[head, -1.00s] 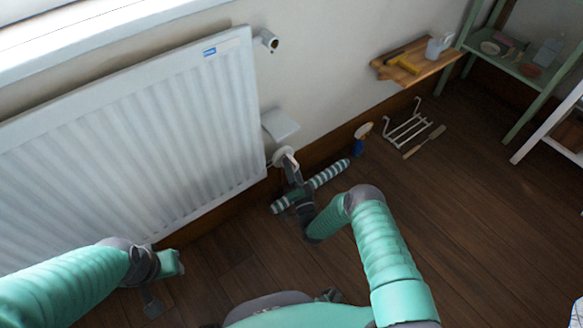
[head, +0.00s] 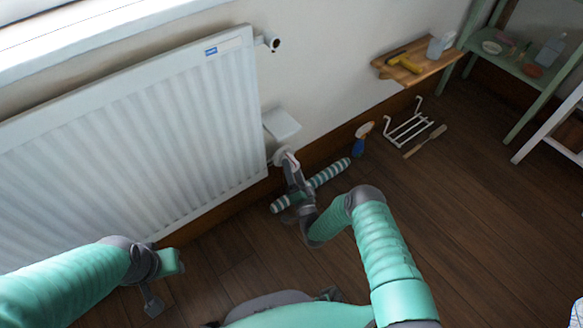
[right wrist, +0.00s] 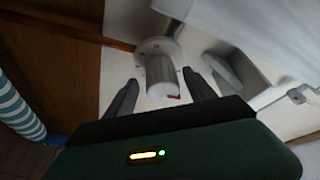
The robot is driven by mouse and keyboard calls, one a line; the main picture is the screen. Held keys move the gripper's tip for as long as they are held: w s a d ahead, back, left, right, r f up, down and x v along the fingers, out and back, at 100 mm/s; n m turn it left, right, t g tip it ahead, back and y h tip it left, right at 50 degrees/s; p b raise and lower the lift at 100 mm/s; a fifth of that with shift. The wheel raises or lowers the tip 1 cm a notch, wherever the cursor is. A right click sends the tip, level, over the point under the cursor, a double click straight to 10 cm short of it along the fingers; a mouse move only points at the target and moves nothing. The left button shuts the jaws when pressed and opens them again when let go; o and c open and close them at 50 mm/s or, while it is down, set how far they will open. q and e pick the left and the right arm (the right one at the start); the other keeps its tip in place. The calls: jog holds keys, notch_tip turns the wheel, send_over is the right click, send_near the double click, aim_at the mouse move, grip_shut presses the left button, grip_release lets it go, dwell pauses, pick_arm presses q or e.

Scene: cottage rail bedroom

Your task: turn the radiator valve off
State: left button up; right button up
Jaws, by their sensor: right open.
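The radiator valve (right wrist: 160,76) is a white ribbed knob with a small red mark, in the middle of the right wrist view. In the head view the valve (head: 280,154) shows at the radiator's lower right corner, partly hidden by my gripper. My right gripper (right wrist: 159,78) is open, with one dark finger on each side of the knob; I cannot tell whether they touch it. The right gripper also shows in the head view (head: 291,166). The white radiator (head: 130,130) fills the left. My left gripper (head: 153,298) is low left, apart from the radiator; its jaws are unclear.
A small white shelf-like piece (head: 282,124) juts out just above the valve. A striped roll (head: 331,172) lies on the floor behind my right wrist. A blue bottle (head: 359,146), a white rack (head: 408,127) and a wooden shelf (head: 400,72) are farther right.

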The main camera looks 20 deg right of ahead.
jog(key=p+v, duration=0.3)
jog(key=v, duration=0.8)
jog(key=shift+f, duration=0.15)
jog(key=shift+s+a, duration=0.1)
